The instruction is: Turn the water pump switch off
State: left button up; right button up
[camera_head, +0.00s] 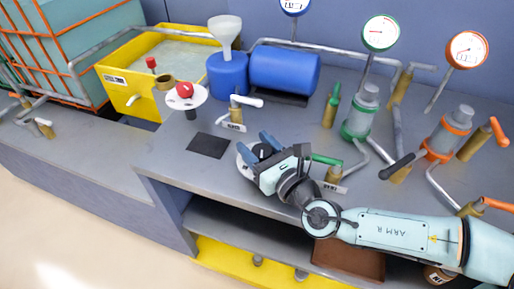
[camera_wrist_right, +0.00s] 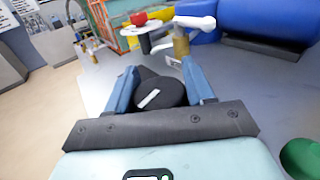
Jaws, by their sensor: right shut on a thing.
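A black rotary knob (camera_wrist_right: 160,92) with a white pointer mark sits between the blue fingers of my right gripper (camera_wrist_right: 158,80) in the right wrist view; it looks like the water pump switch. In the head view my right gripper (camera_head: 261,147) is down at the switch's pale round plate (camera_head: 243,154), near the front of the bench, shut on the knob. The gripper partly hides the knob and plate there, and any label cannot be read. My left gripper is in neither view.
A red knob on a white disc (camera_head: 185,91) stands to the left. A brass valve with a white handle (camera_head: 237,108) is behind my gripper, and a green-handled valve (camera_head: 331,169) is close on its right. Blue tanks (camera_head: 284,70) and a yellow basin (camera_head: 121,88) stand farther back.

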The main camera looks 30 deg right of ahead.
jog(key=shift+a+n+y+b, duration=0.1)
jog(key=shift+n+y+b, duration=0.2)
jog(key=shift+n+y, duration=0.4)
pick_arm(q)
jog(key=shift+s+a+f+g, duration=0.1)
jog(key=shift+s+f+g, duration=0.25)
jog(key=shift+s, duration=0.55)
pick_arm(e)
jog(key=shift+y, duration=0.4)
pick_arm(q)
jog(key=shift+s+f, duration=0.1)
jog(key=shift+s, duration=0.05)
pick_arm(e)
jog(key=shift+a+n+g+y, duration=0.1)
jog(key=shift+n+g+y, duration=0.2)
jog(key=shift+n+y, duration=0.25)
jog(key=o, duration=1)
